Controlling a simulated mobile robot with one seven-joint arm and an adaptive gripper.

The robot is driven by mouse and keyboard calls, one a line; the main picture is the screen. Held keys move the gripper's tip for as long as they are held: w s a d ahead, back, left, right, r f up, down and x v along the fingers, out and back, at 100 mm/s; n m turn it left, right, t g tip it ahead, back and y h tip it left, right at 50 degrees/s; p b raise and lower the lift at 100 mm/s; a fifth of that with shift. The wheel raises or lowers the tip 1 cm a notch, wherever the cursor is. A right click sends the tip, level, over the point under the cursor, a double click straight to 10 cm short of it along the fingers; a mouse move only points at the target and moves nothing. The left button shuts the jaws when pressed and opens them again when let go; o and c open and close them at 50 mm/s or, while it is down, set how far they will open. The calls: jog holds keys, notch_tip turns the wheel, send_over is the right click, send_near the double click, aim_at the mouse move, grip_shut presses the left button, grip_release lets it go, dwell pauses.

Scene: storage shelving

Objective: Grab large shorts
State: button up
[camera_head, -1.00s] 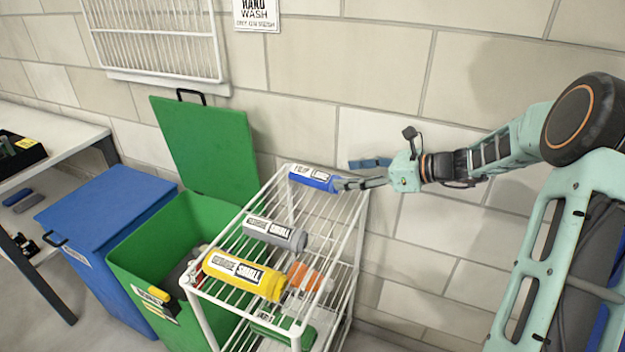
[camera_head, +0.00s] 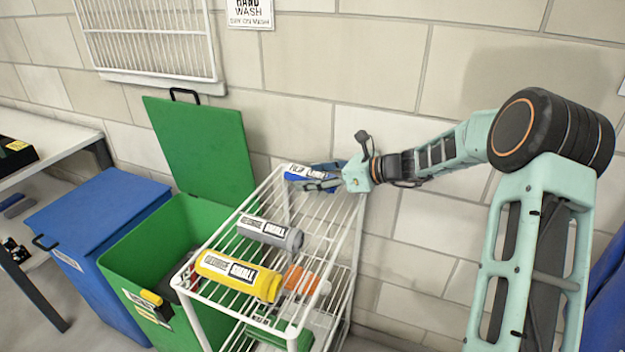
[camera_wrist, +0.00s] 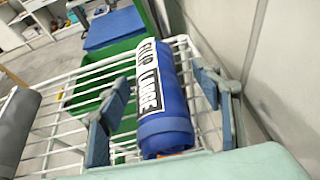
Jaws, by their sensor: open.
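A rolled blue garment (camera_head: 308,174) with a white label lies on the top wire shelf near the wall. In the wrist view the blue roll (camera_wrist: 165,105) shows a label reading partly "LARGE". My gripper (camera_head: 318,180) is at the blue roll in the head view. In the wrist view my gripper (camera_wrist: 165,120) is open, with one finger on each side of the roll.
A grey roll (camera_head: 268,232) and a yellow roll (camera_head: 238,274), both labelled small, lie on the same white wire rack (camera_head: 215,240). An orange item (camera_head: 300,280) is on a lower shelf. An open green bin (camera_head: 125,258) and a blue bin (camera_head: 95,215) stand left. The block wall is close behind.

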jog(key=shift+c, duration=0.5)
jog(key=c, duration=1.2)
jog(key=shift+r, duration=0.1)
jog(key=shift+c, duration=0.2)
